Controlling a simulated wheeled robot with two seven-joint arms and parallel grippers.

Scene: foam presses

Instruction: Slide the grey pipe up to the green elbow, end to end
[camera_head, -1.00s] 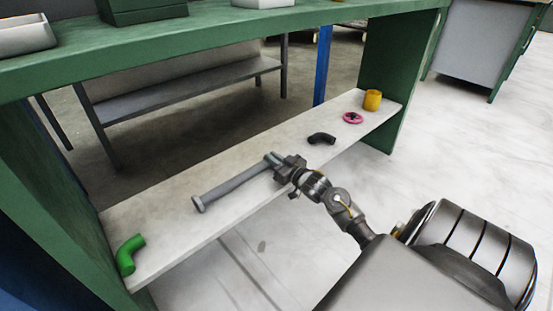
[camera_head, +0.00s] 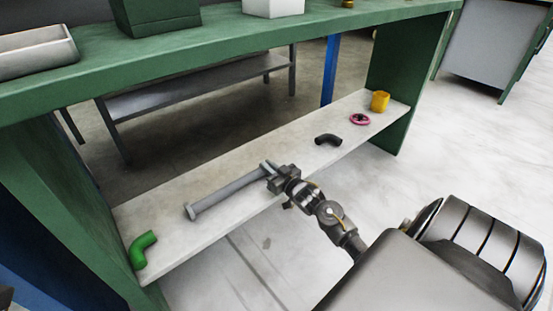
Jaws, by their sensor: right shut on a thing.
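The grey pipe (camera_head: 228,193) lies lengthwise along the white lower shelf, with a wider collar at its left end. My right gripper (camera_head: 270,172) is shut on the pipe near its right end. The green elbow (camera_head: 142,251) lies at the shelf's left end, by the green side panel. A short stretch of bare shelf separates the pipe's left end from the elbow's upper end. My left gripper is not in view.
A black elbow (camera_head: 328,140), a pink ring-shaped wheel (camera_head: 360,119) and a yellow cylinder (camera_head: 380,102) stand to the right on the lower shelf (camera_head: 165,215). The green bench top (camera_head: 225,50) overhangs the shelf, with green side panels (camera_head: 398,90) at its ends.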

